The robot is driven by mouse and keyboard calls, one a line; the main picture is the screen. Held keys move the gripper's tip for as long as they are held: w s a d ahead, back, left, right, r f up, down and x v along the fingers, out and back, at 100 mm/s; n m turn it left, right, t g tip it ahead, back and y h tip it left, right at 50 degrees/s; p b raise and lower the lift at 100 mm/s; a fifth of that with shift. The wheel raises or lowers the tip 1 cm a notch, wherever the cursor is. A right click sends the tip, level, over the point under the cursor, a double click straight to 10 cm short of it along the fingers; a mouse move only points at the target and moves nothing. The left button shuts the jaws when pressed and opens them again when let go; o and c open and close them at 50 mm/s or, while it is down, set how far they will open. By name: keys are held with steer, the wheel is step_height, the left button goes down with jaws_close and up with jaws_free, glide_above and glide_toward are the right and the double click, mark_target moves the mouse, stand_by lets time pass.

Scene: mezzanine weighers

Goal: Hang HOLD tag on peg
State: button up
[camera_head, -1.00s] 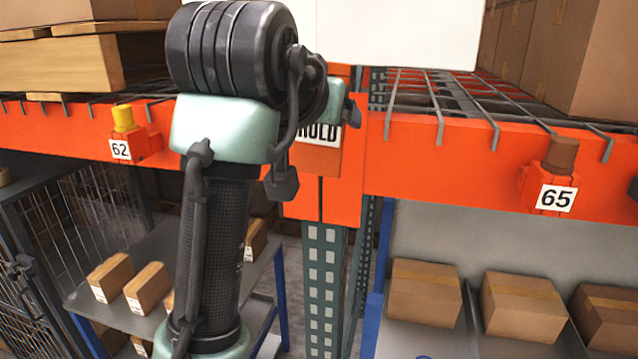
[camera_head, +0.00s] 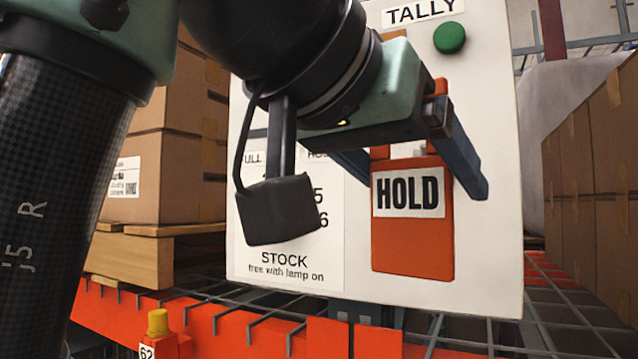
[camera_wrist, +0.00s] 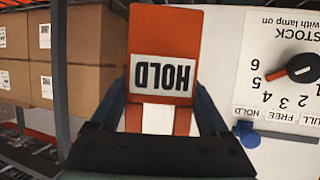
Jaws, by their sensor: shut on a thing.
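The HOLD tag (camera_head: 412,245) is an orange plate with a white label. It hangs upright in front of the white tally board (camera_head: 490,250); I cannot tell whether it touches the board. My gripper (camera_head: 425,175) is shut on its upper part. In the wrist view the tag (camera_wrist: 165,35) appears upside down between the fingers of my gripper (camera_wrist: 160,105). A blue peg-like piece (camera_wrist: 247,134) stands out from the board beside the printed HOLD label, apart from the tag. My wrist hides this spot in the head view.
The board carries a green button (camera_head: 449,38) and a black rotary knob (camera_wrist: 304,68) with an orange mark. Stacked cartons (camera_head: 165,150) on a pallet stand at left, more cartons (camera_head: 600,170) at right. Wire decking and an orange beam (camera_head: 115,320) lie below.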

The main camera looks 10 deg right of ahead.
steer(key=w+d+p, duration=0.2)
steer(key=w+d, duration=0.2)
steer(key=w, duration=0.2)
steer(key=shift+d, duration=0.25)
stand_by(0.6)
steer(key=shift+w, duration=0.2)
